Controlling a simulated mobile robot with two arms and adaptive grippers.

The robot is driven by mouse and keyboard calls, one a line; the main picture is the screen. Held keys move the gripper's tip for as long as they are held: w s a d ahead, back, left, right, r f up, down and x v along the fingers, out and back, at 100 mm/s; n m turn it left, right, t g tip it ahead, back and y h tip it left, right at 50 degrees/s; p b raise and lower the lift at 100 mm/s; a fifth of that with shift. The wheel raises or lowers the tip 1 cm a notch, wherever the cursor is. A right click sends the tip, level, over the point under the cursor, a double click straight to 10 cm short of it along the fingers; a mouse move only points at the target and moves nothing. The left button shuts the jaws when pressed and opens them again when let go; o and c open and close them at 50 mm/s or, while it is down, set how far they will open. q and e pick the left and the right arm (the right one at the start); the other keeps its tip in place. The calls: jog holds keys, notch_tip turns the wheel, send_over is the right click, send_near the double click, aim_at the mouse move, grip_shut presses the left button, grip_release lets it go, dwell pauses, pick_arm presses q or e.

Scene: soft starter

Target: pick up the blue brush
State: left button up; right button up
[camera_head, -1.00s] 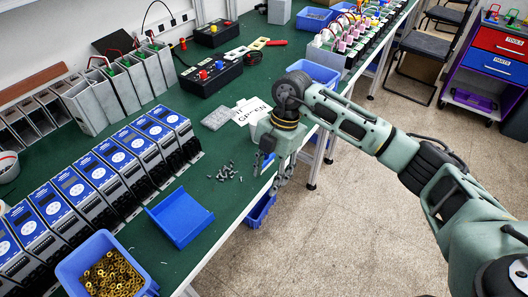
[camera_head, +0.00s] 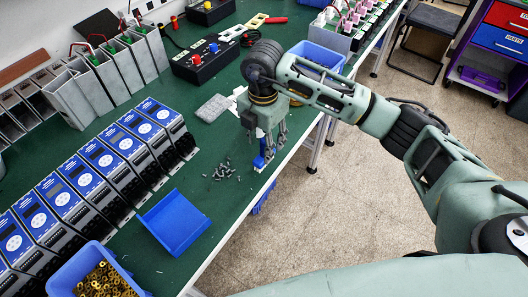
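The blue brush (camera_head: 262,157) shows as a small narrow blue piece at the table's edge, just right of the loose screws. My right gripper (camera_head: 270,146) points down right at it, and its fingers partly hide it. I cannot tell whether the fingers are closed on the brush or only around or beside it. A blue dustpan-like tray (camera_head: 174,222) lies on the green table in front. My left gripper is not in view.
Small grey screws (camera_head: 220,171) lie scattered on the green table (camera_head: 222,210). A row of blue-fronted soft starters (camera_head: 104,157) stands at left. A blue bin (camera_head: 62,282) holds brass parts. A grey pad (camera_head: 213,108) lies behind the gripper.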

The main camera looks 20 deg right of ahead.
jog(key=shift+s+d+f+p, duration=0.1)
jog(key=shift+f+p, duration=0.5)
jog(key=shift+f, duration=1.6)
jog(key=shift+c, duration=0.3)
grip_shut()
